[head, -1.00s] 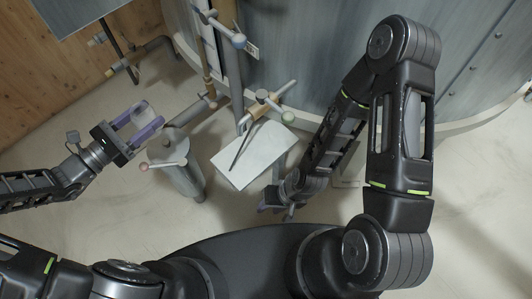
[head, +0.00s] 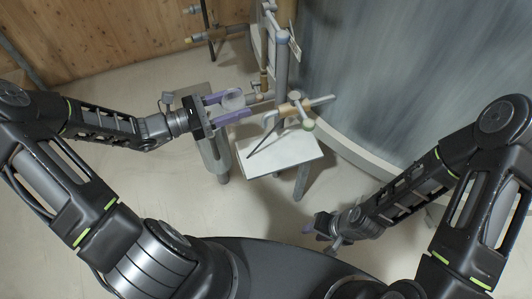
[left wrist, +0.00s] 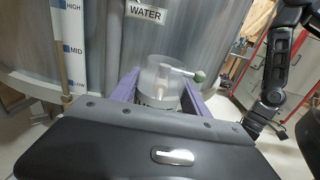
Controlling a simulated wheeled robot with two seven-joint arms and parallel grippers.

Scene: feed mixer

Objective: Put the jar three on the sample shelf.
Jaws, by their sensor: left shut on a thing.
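My left gripper (head: 238,105) is shut on a clear, pale jar (head: 233,99), held between its purple fingers above the floor. The jar also shows in the left wrist view (left wrist: 158,82), upright between the fingers; I cannot read any number on it. A white-topped stand (head: 295,155) on legs is to the right of and below the jar in the head view. I cannot tell whether it is the sample shelf, as no label shows. My right gripper (head: 318,228) hangs near the front, apart from the stand; its jaw opening is unclear.
A large grey tank (head: 400,80) fills the back right. A narrow grey stand (head: 212,150) is under my left gripper. A level gauge (left wrist: 70,45) shows in the left wrist view.

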